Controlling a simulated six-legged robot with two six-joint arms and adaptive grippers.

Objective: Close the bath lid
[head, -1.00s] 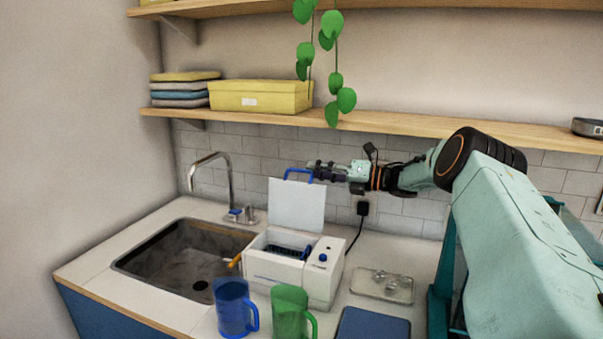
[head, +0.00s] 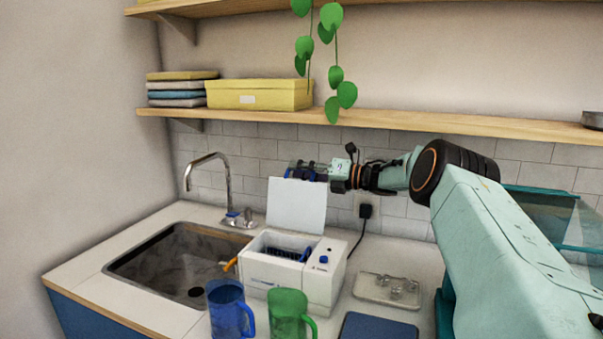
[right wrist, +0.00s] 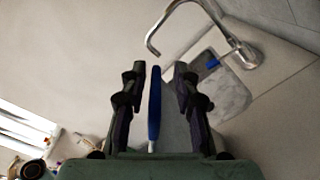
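The white bath (head: 318,287) stands on the counter right of the sink, with blue parts inside. Its white lid (head: 296,205) is open and stands upright at the back. My right gripper (head: 294,171) is at the lid's top edge, in front of the blue handle, which is mostly hidden there in the head view. In the right wrist view the blue handle (right wrist: 154,110) lies between the two spread fingers (right wrist: 159,72), with a gap visible on each side. My left gripper is not in view.
A blue mug (head: 227,308) and a green mug (head: 287,314) stand before the bath. The sink (head: 165,262) and tap (head: 228,180) are to the left. A small tray (head: 372,293) and a blue pad (head: 378,327) lie right. A shelf (head: 400,123) runs above my arm.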

